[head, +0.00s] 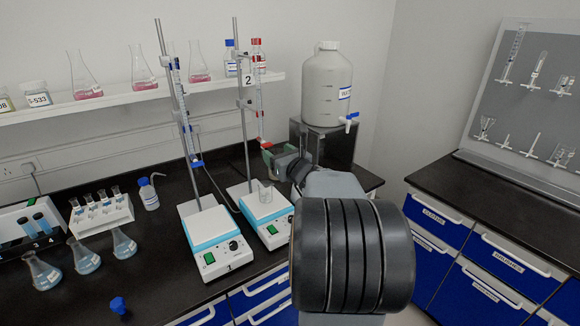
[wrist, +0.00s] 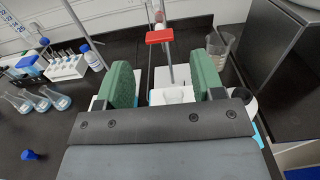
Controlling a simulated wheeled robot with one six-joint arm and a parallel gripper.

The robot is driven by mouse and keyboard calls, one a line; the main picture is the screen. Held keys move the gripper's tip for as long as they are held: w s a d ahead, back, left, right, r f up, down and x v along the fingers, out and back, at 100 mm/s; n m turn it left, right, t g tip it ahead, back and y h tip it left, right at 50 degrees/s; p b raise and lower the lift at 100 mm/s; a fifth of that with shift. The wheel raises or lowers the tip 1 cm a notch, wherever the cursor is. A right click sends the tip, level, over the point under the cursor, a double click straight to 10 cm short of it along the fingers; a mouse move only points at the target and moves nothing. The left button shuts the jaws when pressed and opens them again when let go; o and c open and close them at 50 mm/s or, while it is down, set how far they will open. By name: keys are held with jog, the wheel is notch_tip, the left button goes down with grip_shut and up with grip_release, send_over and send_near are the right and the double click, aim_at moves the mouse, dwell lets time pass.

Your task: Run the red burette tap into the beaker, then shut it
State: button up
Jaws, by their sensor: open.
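The red burette tap (head: 264,145) is on the burette at the stand marked 2. In the wrist view the tap's red handle (wrist: 160,36) lies crosswise, centred between my fingers and just beyond their tips. My gripper (wrist: 161,62) is open with green finger pads, and nothing is between them. In the head view my gripper (head: 272,156) is close beside the tap, partly hidden by my own arm. The clear glass beaker (head: 266,192) stands on the white plate (head: 272,212) below the tap. I cannot tell its liquid level.
A second burette with a blue tap (head: 195,162) stands left at plate 1. A large white carboy (head: 327,85) sits on a dark box at right. Flasks (head: 88,262) and a tube rack (head: 100,213) are at left. A clear vessel (wrist: 222,45) shows right of the tap.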

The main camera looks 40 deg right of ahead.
jog(key=s, duration=0.6)
jog(key=shift+s+a+b, duration=0.3)
jog(key=shift+s+a, duration=0.05)
jog(key=shift+a, duration=0.1)
jog(key=s+a+f+n+g+y, duration=0.25)
jog(key=a+f+n+g, duration=0.35)
jog(key=n, duration=0.4)
jog(key=s+a+f+n+g+y, duration=0.2)
jog(key=a+f+n+g+y, duration=0.2)
jog(key=a+f+n, duration=0.55)
jog(key=s+a+r+n+g+h, duration=0.1)
jog(key=s+a+n+g+h, duration=0.1)
jog(key=a+n, duration=0.3)
jog(key=s+a+r+n+g+h+p, duration=0.1)
jog(key=s+a+n, duration=0.3)
jog(key=n, duration=0.9)
jog(key=shift+s+a+g+h, duration=0.15)
jog(key=shift+a+g+h, duration=0.3)
jog(key=shift+g, duration=0.15)
jog(key=shift+c, duration=0.2)
